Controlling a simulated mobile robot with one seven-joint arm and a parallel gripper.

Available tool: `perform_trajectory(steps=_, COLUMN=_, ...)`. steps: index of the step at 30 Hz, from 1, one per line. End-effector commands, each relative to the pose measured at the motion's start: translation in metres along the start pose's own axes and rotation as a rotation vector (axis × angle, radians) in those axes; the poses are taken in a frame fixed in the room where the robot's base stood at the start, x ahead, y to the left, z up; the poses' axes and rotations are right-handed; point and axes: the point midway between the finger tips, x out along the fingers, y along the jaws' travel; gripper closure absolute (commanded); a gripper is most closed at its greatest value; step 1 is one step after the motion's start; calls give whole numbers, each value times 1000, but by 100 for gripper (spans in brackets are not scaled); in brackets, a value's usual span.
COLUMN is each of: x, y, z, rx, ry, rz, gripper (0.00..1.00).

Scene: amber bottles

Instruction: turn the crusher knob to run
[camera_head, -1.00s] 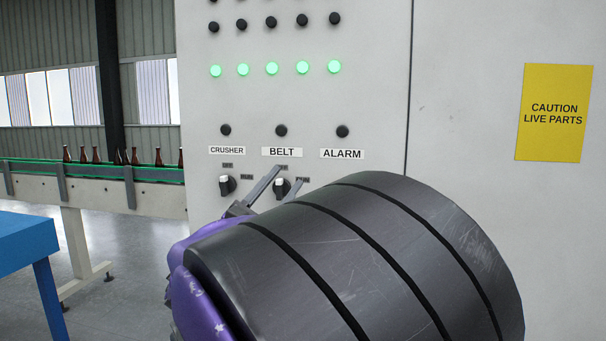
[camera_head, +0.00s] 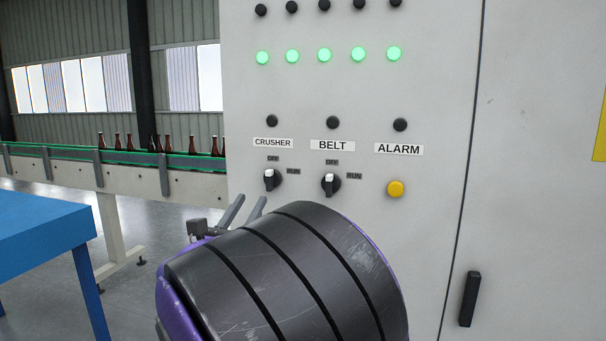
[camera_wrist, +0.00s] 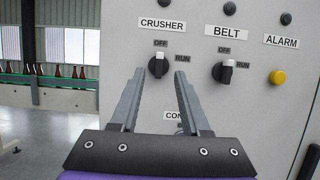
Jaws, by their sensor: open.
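The crusher knob (camera_head: 271,180) is a black rotary knob with a white pointer, on the grey panel below the CRUSHER label (camera_head: 273,143). Its pointer is up, towards OFF; RUN is marked to its upper right. In the wrist view the crusher knob (camera_wrist: 158,65) shows beyond and between the fingers. My gripper (camera_head: 248,208) is open and empty, below and a little left of the knob in the head view. In the wrist view my gripper (camera_wrist: 156,85) points at the panel. The fingers appear apart from the knob.
The similar belt knob (camera_head: 330,183) is close on the right, also pointing to OFF. A yellow alarm button (camera_head: 395,188) is further right. A partly hidden label is below the crusher knob in the wrist view. A blue table (camera_head: 45,225) and a conveyor with amber bottles (camera_head: 167,143) are at left.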

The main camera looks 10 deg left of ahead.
Motion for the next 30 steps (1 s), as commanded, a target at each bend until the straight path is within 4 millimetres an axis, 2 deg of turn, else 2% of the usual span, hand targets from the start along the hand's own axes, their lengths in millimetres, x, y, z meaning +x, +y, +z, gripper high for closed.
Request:
perform_trajectory(steps=1, x=13, y=-2, z=1, rx=0, ry=-2, rz=-4, gripper=54)
perform_trajectory(steps=9, x=69, y=-1, z=1, rx=-2, ry=-2, rz=-3, gripper=54)
perform_trajectory(steps=15, x=95, y=-1, z=0, rx=0, ry=-1, rz=-2, gripper=54)
perform_trajectory(steps=20, x=103, y=-1, z=1, rx=1, ry=-1, rz=-1, gripper=54)
perform_trajectory(steps=27, x=104, y=-1, z=0, rx=1, ry=-1, rz=-1, gripper=54)
perform_trajectory(steps=28, x=104, y=-1, z=0, rx=1, ry=-1, rz=-1, gripper=56)
perform_trajectory(steps=30, x=104, y=-1, z=0, rx=1, ry=-1, rz=-1, gripper=68)
